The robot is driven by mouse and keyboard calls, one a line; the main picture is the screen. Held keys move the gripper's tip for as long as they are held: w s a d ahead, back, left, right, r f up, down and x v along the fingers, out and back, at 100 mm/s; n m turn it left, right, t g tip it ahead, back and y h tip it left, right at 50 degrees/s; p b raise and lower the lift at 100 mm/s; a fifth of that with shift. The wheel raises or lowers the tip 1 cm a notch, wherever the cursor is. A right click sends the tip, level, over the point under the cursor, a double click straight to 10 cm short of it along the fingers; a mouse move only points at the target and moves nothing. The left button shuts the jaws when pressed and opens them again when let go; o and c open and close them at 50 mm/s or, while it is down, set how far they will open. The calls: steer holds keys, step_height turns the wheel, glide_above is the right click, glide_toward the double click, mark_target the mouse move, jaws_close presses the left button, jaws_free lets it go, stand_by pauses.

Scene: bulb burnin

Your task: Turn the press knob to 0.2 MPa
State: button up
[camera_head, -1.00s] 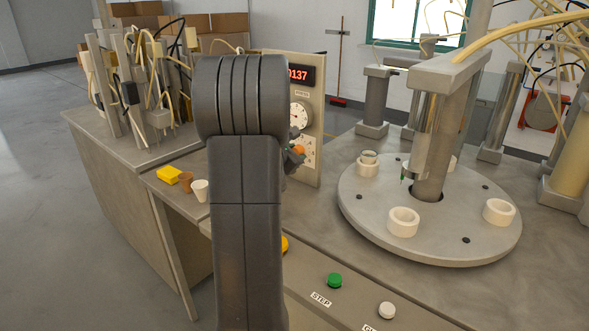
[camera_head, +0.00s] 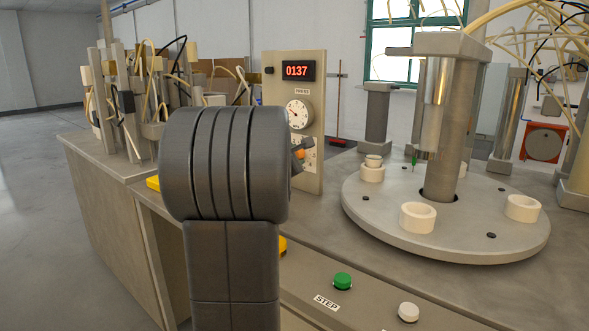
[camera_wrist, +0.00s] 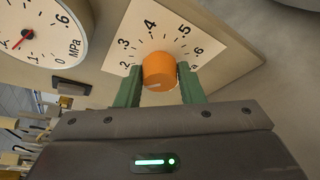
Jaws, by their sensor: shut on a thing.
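The orange press knob (camera_wrist: 159,68) sits on a white scale plate (camera_wrist: 117,55) marked .2 to .6 in the wrist view. My gripper (camera_wrist: 160,80) is shut on it, with one green finger on each side. A pale mark shows at the knob's lower edge, away from the printed numbers. The pressure gauge (camera_wrist: 40,18), marked MPa, is at upper left; its red needle points to the lower left, near the low numbers.
A round turntable (camera_head: 450,240) with white cups stands to the right. Green (camera_head: 342,281) and white (camera_head: 408,312) buttons are on the front ledge. Racks with cables (camera_head: 150,95) stand at left.

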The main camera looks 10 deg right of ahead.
steer(key=shift+f+b, duration=0.1)
steer(key=shift+b, duration=0.5)
steer(key=o, duration=1)
steer(key=p+v, duration=0.1)
steer(key=v, duration=1.3)
steer(key=shift+d+p, duration=0.1)
steer(key=shift+p, duration=0.3)
steer(key=b+x, duration=0.1)
steer(key=x, duration=1.2)
steer(key=shift+w+d+b, duration=0.15)
steer(key=shift+w+b, duration=0.2)
steer(key=shift+w, duration=0.05)
steer(key=shift+s, duration=0.1)
